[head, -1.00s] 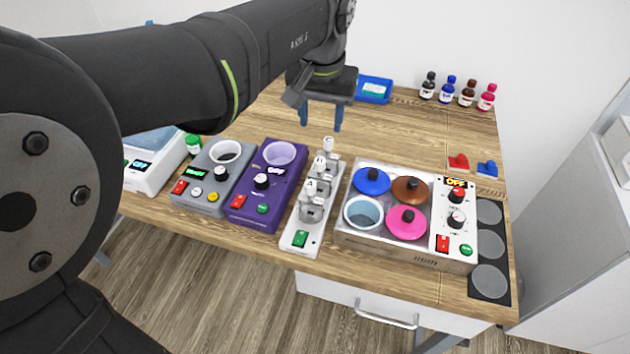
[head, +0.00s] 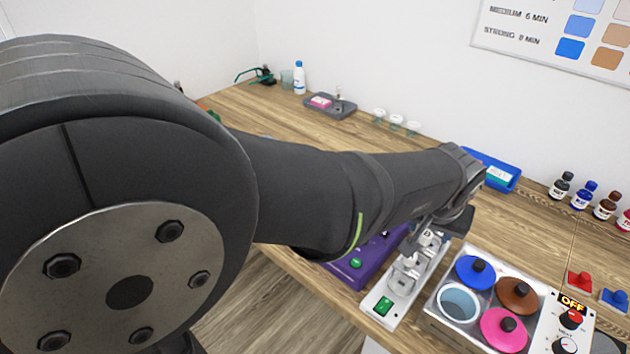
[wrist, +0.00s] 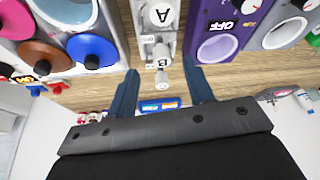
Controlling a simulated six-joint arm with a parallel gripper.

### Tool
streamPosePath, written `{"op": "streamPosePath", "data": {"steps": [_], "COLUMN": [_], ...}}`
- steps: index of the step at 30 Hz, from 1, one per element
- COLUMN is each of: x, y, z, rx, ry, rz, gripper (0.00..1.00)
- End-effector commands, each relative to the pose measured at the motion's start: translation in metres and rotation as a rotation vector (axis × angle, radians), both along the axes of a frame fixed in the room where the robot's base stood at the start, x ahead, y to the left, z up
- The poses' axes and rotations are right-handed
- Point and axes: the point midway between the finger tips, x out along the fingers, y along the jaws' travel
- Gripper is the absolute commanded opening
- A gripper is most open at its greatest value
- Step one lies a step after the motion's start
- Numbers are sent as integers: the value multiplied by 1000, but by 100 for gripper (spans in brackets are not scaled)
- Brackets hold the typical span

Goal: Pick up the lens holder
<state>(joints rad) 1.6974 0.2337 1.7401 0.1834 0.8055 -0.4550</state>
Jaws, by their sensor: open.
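A white stand (head: 380,308) with a green switch carries a row of clear-grey pieces with white knobs; these look like lens holders, but I cannot tell which one is meant. In the wrist view a knob marked A (wrist: 158,14) is nearest the top, with further white knobs (wrist: 161,50) below it. My gripper (wrist: 161,68) is open, its blue fingers on either side of the row's far end. A white knob tip shows between them, apparently untouched. In the head view my arm hides the fingers and part of the row.
A purple device (head: 365,262) stands close left of the stand. A bath with blue, brown and pink lids (head: 503,329) stands close right. A blue tray (head: 497,170) and dye bottles (head: 582,196) are behind.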

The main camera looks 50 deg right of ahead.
Motion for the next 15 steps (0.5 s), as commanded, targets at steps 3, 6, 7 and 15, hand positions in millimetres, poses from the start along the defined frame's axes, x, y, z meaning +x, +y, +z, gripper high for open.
{"op": "streamPosePath", "data": {"steps": [3, 6, 7, 15], "x": [1, 2, 2, 7], "y": [-5, -7, -7, -25], "z": [-12, -16, -18, -46], "rx": [1, 1, 1, 2], "ry": [-1, -1, -1, 0], "rz": [0, 0, 0, 0], "gripper": [48, 48, 48, 48]}}
